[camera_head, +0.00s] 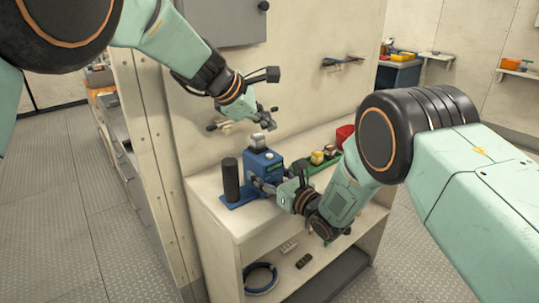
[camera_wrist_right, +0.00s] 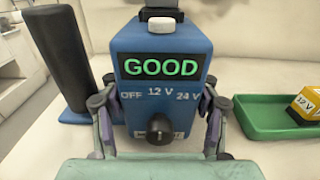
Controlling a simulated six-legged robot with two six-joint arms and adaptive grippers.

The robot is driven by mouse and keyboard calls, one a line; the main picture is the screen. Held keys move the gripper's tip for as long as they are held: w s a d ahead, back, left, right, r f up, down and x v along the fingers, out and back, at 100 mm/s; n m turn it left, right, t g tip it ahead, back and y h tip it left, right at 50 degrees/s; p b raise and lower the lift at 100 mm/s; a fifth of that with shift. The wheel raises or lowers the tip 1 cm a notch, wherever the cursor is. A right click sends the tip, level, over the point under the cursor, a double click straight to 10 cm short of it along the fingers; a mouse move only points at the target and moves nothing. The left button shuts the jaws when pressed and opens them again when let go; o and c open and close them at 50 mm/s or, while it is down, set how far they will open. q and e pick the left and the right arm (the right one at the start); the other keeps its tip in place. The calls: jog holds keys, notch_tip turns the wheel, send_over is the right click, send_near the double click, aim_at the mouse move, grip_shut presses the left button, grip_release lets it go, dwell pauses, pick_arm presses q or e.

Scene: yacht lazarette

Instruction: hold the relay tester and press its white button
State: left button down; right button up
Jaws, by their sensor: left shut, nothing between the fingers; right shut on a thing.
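The blue relay tester (camera_head: 262,168) stands on the bench top; in the right wrist view (camera_wrist_right: 125,45) its display reads GOOD in green. Its white button (camera_wrist_right: 161,25) is on top, with a grey piece just behind it. A black knob (camera_wrist_right: 159,129) sits below the OFF, 12 V and 24 V marks. My right gripper (camera_wrist_right: 158,118) is shut on the tester, one finger at each side of its lower body. It also shows in the head view (camera_head: 268,187). My left gripper (camera_head: 266,122) is shut and empty, above the tester and apart from it.
A black upright cylinder (camera_head: 230,180) stands on a blue base left of the tester. A green tray (camera_head: 325,163) with yellow relays (camera_head: 317,157) lies to the right, near a red container (camera_head: 344,134). The lower shelf holds a blue coil (camera_head: 260,279). A wall stands behind.

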jog(key=o, duration=1.5)
jog(key=shift+v, duration=3.7)
